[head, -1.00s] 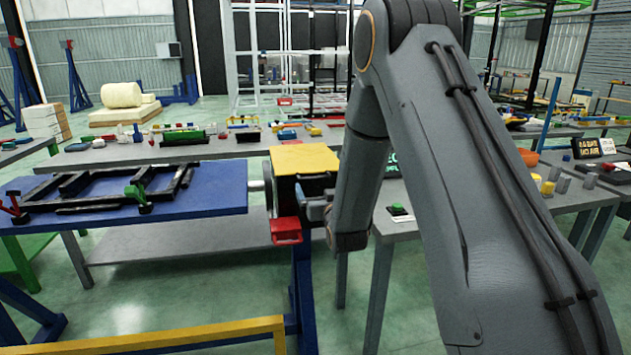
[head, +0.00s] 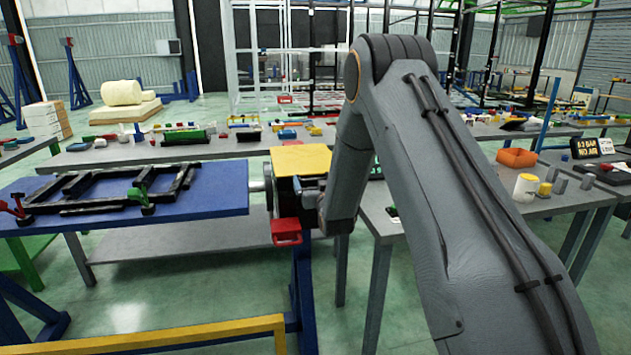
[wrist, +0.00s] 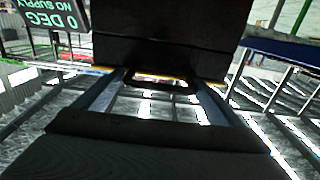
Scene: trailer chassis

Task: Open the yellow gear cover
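The yellow gear cover (head: 301,159) lies flat and closed-looking on top of a dark box at the right end of the blue table. My gripper (head: 312,188) is at the box's right side, just below the cover's edge, partly hidden by my arm. In the wrist view the two fingers of my gripper (wrist: 160,88) are spread apart. A black loop-shaped handle (wrist: 163,78) sits between their tips, in front of a dark face with thin yellow edges at both sides. I cannot tell whether the fingers touch the handle.
A red box (head: 286,231) hangs below the front of the gear box. The blue table (head: 222,196) with a black chassis frame (head: 110,188) is to the left. A grey table (head: 540,205) stands to the right. A yellow rail (head: 190,335) crosses the foreground.

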